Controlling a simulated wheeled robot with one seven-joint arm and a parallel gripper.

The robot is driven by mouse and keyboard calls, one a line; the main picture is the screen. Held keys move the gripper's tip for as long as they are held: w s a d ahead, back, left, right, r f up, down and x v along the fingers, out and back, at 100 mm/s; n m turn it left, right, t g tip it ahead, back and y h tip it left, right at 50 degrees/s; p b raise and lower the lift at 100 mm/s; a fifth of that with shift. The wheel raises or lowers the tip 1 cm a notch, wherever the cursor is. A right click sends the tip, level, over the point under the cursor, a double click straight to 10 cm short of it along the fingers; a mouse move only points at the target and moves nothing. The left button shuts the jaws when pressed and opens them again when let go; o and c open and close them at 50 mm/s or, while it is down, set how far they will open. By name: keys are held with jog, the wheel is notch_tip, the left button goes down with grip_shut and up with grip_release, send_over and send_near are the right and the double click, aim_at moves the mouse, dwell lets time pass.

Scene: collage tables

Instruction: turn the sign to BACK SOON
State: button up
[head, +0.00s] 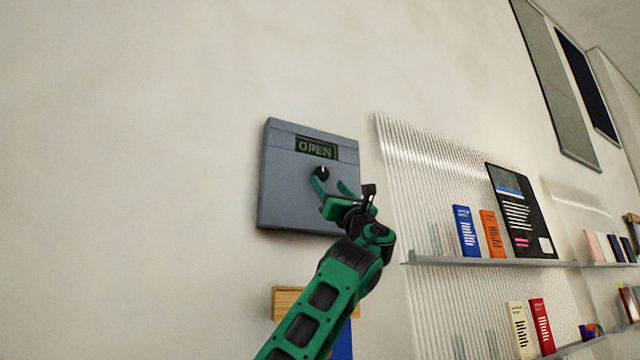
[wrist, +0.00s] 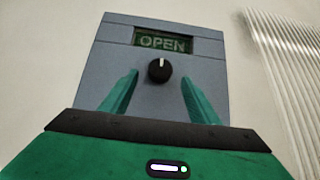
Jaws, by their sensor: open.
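The sign is a grey-blue box (head: 290,185) on the wall, with a small dark window (head: 316,148) near its top that reads OPEN. Below the window is a round black knob (head: 321,174) with a white pointer mark. In the wrist view the knob (wrist: 159,70) shows whole, its mark pointing straight up toward the window (wrist: 162,42). My green gripper (head: 333,187) is in front of the box, just below the knob in the picture. Its two fingers are open and empty, one on each side below the knob in the wrist view (wrist: 158,98). I cannot tell whether a finger touches the box.
A ribbed translucent panel (head: 405,190) stands right of the box. Shelves (head: 490,262) on the right hold several books, including a blue one (head: 465,230) and an orange one (head: 492,233). A wooden ledge (head: 288,300) is below the box, partly behind my arm. The wall left is bare.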

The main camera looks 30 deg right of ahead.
aim_at(323, 175)
jog(key=shift+x, duration=2.95)
jog(key=c, duration=1.1)
